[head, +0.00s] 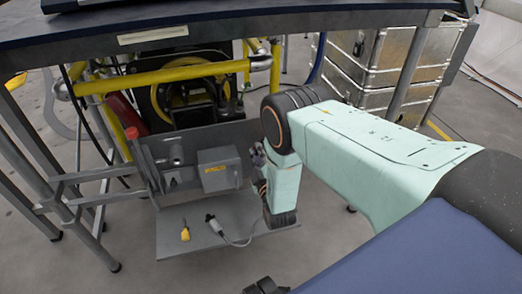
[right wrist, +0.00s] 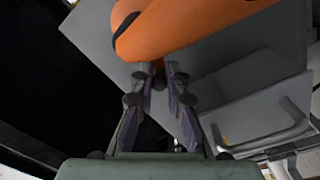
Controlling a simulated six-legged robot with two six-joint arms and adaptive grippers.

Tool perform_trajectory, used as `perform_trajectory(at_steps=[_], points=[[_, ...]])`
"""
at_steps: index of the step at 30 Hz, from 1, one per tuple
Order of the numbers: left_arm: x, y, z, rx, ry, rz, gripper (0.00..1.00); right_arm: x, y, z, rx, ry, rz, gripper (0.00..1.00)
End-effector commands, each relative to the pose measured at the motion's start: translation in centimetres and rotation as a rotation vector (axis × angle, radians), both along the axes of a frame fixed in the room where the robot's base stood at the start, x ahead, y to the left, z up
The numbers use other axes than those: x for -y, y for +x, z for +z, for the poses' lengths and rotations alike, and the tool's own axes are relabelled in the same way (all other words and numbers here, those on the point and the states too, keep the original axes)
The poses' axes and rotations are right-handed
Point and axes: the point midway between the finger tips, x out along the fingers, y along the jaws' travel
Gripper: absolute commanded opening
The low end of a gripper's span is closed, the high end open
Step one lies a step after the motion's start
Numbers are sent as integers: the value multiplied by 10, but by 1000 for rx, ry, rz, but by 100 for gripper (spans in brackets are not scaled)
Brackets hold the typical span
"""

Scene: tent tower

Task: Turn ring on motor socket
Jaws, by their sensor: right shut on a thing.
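The grey motor box (head: 218,170) with a yellow label stands on a grey metal panel, left of my right arm. My right gripper (head: 257,157) is at the right side of this box, partly covered by my own wrist. In the right wrist view its two fingers (right wrist: 159,75) close in at the lower edge of a rounded orange part (right wrist: 185,25) with dark marks. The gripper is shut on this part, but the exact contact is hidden. I cannot make out the socket ring separately. My left gripper is not in view.
A yellow-handled tool (head: 185,234) and a grey plug (head: 211,221) with a cable lie on the shelf (head: 180,246) below. Yellow pipes (head: 165,76) run behind, under a dark overhead edge. Metal cases (head: 375,65) stand behind my arm.

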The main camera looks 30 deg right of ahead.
Motion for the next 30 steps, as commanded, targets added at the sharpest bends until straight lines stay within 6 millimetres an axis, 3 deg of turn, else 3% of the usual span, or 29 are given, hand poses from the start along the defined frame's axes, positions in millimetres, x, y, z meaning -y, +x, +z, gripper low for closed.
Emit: perform_trajectory(at_steps=[15,30], points=[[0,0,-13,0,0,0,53,-6,0,-25,-94,-371,1,0],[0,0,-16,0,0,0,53,-6,0,-31,-120,-475,0,0]])
